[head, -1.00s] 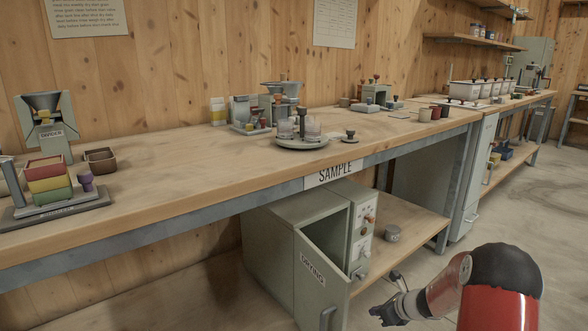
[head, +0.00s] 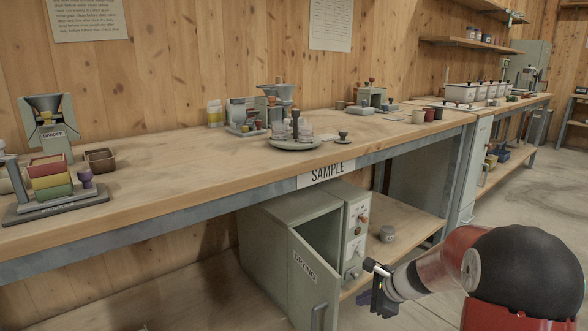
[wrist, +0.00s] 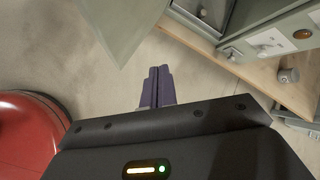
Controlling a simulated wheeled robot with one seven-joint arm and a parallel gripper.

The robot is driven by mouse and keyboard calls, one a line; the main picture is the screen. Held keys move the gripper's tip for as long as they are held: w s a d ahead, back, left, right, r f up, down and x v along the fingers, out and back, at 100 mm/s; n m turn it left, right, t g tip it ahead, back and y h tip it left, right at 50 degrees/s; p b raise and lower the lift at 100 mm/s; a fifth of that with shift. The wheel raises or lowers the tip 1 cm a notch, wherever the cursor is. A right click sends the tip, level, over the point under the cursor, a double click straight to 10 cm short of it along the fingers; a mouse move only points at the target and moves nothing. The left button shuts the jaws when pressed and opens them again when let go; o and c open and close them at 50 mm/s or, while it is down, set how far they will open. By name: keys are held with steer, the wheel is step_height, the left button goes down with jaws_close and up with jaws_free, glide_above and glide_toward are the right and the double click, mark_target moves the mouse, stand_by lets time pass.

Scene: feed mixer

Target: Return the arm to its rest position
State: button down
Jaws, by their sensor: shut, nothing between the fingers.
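My gripper (head: 376,290) is at the lower right of the head view, in front of the bench and just right of the open door of the drying oven (head: 303,285). In the wrist view its two fingers (wrist: 157,88) are together with nothing between them, above the bare floor. My red and black arm reaches it from the lower right corner. The gripper appears apart from the oven door, which also shows in the wrist view (wrist: 115,25).
The bench top holds a grinder (head: 45,125), stacked trays and a round stand (head: 295,143). Open floor (head: 530,200) lies at the right.

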steer(key=s+a+r+n+g+h, duration=0.1)
steer(key=s+a+r+n, duration=0.2)
steer(key=s+r+n, duration=0.4)
steer(key=s+a+r+n+h, duration=0.1)
steer(key=s+a+r+n, duration=0.3)
steer(key=s, duration=0.5)
steer(key=s+d+r+n+h, duration=0.1)
steer(key=s+d+n, duration=0.1)
steer(key=s+n, duration=0.2)
steer(key=s+d+r+n+t+h, duration=0.1)
steer(key=s+n, duration=0.4)
steer(key=s, duration=0.6)
steer(key=shift+s+d+r+h, duration=0.15)
steer(key=shift+d+r+h, duration=0.45)
steer(key=shift+r+h, duration=0.2)
